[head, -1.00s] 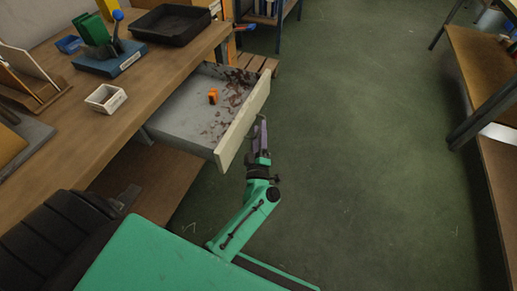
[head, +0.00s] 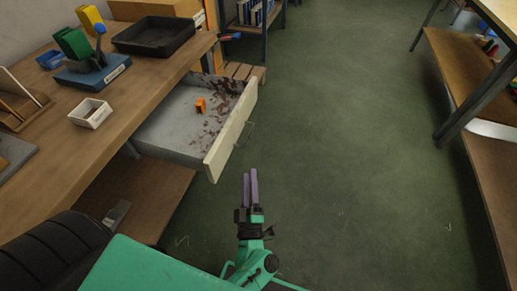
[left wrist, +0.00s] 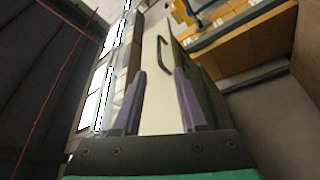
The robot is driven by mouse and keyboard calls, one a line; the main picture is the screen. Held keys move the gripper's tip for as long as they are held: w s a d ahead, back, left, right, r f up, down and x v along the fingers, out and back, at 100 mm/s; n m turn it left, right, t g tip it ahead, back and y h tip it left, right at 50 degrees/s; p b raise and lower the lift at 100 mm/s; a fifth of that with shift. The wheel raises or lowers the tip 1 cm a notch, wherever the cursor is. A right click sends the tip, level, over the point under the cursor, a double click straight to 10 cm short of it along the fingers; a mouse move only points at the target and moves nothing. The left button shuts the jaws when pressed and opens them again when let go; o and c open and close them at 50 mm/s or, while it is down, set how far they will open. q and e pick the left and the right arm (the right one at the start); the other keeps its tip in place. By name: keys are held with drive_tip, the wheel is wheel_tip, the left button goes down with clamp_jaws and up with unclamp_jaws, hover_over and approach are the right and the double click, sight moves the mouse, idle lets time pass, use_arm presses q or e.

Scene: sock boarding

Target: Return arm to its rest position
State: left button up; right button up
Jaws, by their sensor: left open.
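My left gripper (head: 250,188) is in the lower middle of the head view, in front of the open drawer and clear of it, over the green floor. Its two purple fingers are parted with nothing between them. The left wrist view also shows the left gripper (left wrist: 160,105), with the cream drawer front and its dark handle (left wrist: 163,55) beyond the fingers. The drawer (head: 226,140) is pulled out from the workbench. An orange object (head: 200,105) and dark reddish scraps lie inside it. My right gripper is not in view.
The wooden workbench (head: 120,105) on the left carries a white box (head: 90,113), a black tray (head: 153,36) and a blue-based fixture (head: 93,72). A shelf unit (head: 470,75) stands on the right. The green floor (head: 345,130) between them is open.

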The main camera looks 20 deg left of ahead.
use_arm(q)
drive_tip(key=s+d+f+m+g+h, duration=0.1)
drive_tip(key=s+f+m+g+h, duration=0.15)
drive_tip(key=f+m, duration=0.45)
drive_tip(key=s+f+m+g+h, duration=0.2)
drive_tip(key=f+g+h, duration=0.15)
drive_tip(key=f, duration=0.65)
drive_tip(key=s+d+f+m+g+h, duration=0.15)
drive_tip(key=f+m+h, duration=0.3)
drive_tip(key=f, duration=0.45)
drive_tip(key=s+a+f+m+g+y, duration=0.1)
drive_tip(key=s+a+f+m+g, duration=0.1)
drive_tip(key=s+a+f+g, duration=0.6)
drive_tip(key=s+a+f+m+g+y, duration=0.25)
drive_tip(key=s+a+f, duration=0.25)
drive_tip(key=s, duration=0.7)
wheel_tip(320, 180, up, 12)
drive_tip(key=s+p, duration=0.1)
drive_tip(key=p, duration=1.1)
drive_tip(key=shift+a+r, duration=0.15)
drive_tip(key=shift+a, duration=0.3)
